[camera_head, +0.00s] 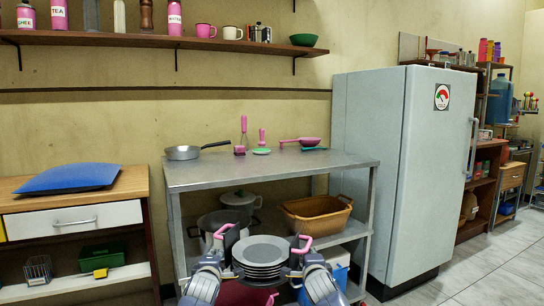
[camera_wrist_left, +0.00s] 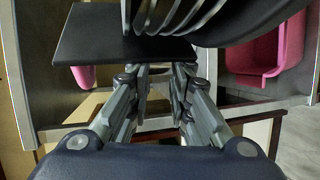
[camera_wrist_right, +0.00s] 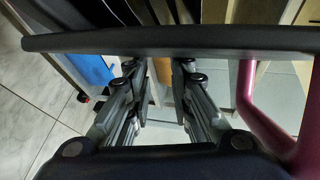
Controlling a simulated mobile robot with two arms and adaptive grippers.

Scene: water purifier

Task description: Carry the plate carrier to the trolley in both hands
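The plate carrier (camera_head: 263,252) is at the bottom centre of the head view, with a stack of grey plates between two dark end panels. Each panel has a pink handle on top. My left gripper (camera_head: 212,262) is at its left end and my right gripper (camera_head: 310,262) at its right end. In the left wrist view, a dark panel (camera_wrist_left: 95,35) covers the fingertips. In the right wrist view, a dark bar (camera_wrist_right: 170,40) crosses the fingertips. A gap shows between the fingers in both; their grip is hidden. The grey metal trolley (camera_head: 270,170) stands just behind the carrier.
Pots and a tan basin (camera_head: 317,225) fill the trolley's lower shelf. A grey pan (camera_head: 183,153) and pink utensils lie along the top's back; its front is clear. A fridge (camera_head: 400,165) stands right, and a drawer cabinet (camera_head: 75,220) left. Open floor lies right.

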